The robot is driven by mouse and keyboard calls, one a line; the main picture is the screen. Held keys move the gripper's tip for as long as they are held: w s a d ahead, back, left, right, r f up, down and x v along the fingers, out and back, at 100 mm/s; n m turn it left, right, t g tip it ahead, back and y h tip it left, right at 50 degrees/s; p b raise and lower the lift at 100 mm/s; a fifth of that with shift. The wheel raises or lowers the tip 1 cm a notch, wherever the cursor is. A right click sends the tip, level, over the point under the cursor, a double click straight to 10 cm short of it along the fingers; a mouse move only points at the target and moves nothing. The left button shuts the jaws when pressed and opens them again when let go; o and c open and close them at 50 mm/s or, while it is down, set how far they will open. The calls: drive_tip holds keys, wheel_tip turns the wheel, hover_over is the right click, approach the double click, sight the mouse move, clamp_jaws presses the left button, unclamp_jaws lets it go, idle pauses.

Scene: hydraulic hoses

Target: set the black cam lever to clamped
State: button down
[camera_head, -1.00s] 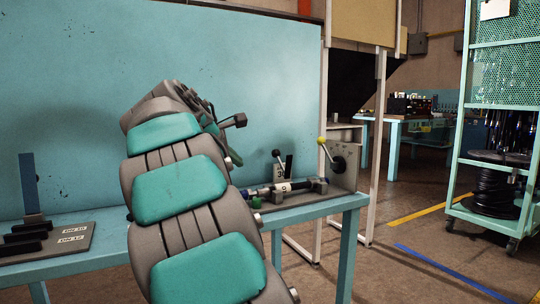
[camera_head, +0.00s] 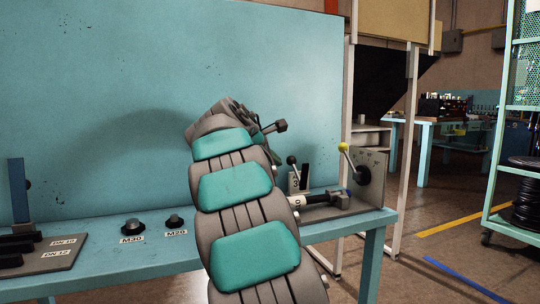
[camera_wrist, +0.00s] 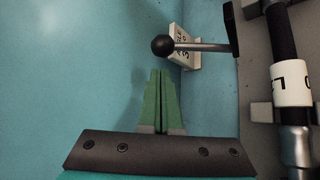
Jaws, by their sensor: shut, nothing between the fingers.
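The black cam lever, a black ball on a metal rod, shows in the wrist view (camera_wrist: 162,45); its rod runs right to a dark upright part. In the head view its ball (camera_head: 291,160) stands up on the fixture at the bench's right end. My gripper (camera_wrist: 160,72) has green fingers pressed together with nothing between them. In the wrist view the fingertips lie just below the ball in the picture, apart from it. In the head view my arm hides the gripper's fingers and part of the fixture.
A hose with a white-labelled sleeve (camera_wrist: 292,84) lies along the fixture at the right of the wrist view. A yellow-knobbed lever (camera_head: 343,147) stands on a grey plate (camera_head: 373,168). Black M30 (camera_head: 133,226) and M20 (camera_head: 174,220) pieces sit on the teal bench (camera_head: 110,262). A teal panel (camera_head: 110,100) rises behind.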

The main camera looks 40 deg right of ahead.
drive_tip(key=x, duration=0.3)
drive_tip(key=shift+d+f, duration=0.1)
idle(0.3)
drive_tip(key=shift+s+t+b, duration=0.15)
drive_tip(key=shift+t+b, duration=0.15)
drive_tip(key=shift+b, duration=0.15)
